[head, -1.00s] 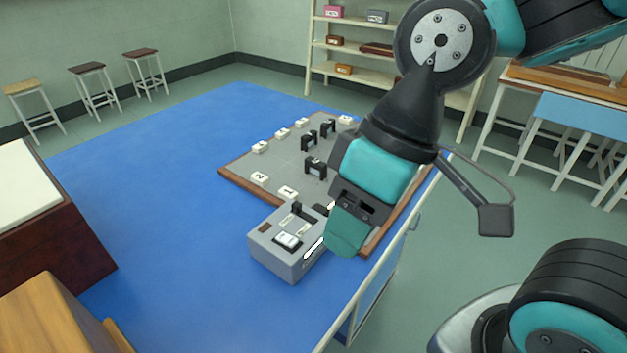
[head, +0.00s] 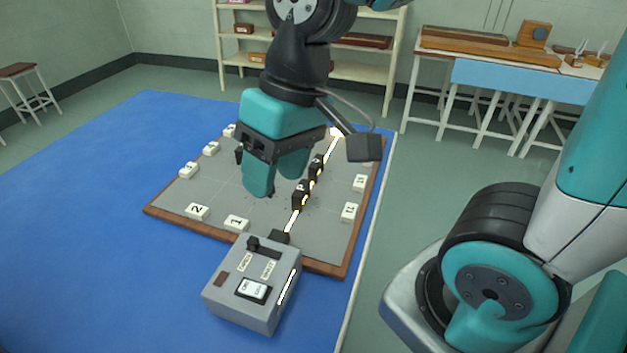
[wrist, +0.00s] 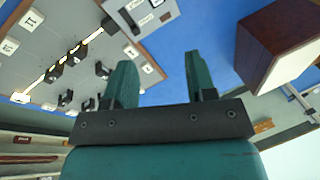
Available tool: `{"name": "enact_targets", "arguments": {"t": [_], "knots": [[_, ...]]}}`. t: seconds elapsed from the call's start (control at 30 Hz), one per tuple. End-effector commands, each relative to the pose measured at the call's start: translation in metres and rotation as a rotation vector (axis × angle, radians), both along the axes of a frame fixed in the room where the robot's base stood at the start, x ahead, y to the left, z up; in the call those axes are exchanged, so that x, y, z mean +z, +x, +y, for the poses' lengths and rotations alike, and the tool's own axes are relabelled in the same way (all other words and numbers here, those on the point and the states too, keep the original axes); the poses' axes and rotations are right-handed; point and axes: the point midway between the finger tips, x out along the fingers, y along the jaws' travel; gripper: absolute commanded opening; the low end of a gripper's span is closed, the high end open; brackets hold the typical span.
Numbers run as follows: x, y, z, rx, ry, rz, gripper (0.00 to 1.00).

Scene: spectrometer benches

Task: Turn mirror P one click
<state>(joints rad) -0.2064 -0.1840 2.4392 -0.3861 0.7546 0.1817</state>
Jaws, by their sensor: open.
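A grey board (head: 325,243) with a wooden rim lies on the blue table and carries several black mirror blocks. The nearer block (head: 300,195) by the beam bears a letter that looks like P; a farther block (head: 317,166) stands behind it, its letter too small to read surely. A bright beam line runs past both. My gripper (head: 275,182) is open and empty above the board, left of these blocks, fingers pointing down. It hides part of the board and another black block. In the wrist view my gripper (wrist: 158,62) shows two teal fingers apart, with nothing between them.
A grey source box (head: 230,290) with switches stands at the board's front edge. White numbered tiles, such as tile 1 (head: 236,223) and tile 2 (head: 197,211), line the board. The blue table top (head: 90,230) is clear on the left. Shelves and benches stand behind.

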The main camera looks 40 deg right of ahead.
Motion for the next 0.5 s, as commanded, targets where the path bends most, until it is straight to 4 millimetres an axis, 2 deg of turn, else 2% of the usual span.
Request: {"name": "enact_targets", "arguments": {"t": [0.03, 0.1, 0.2, 0.33, 0.4, 0.5], "knots": [[-0.009, 0.03, -0.014, -0.152, -0.034, 0.038, 0.51], [-0.02, 0.072, -0.039, -0.401, -0.083, 0.088, 0.51], [-0.037, 0.122, -0.081, -0.745, -0.145, 0.146, 0.51], [-0.058, 0.163, -0.127, -1.085, -0.2, 0.195, 0.51], [-0.064, 0.175, -0.142, -1.199, -0.217, 0.208, 0.51], [-0.072, 0.181, -0.154, -1.28, -0.229, 0.217, 0.51]]}}
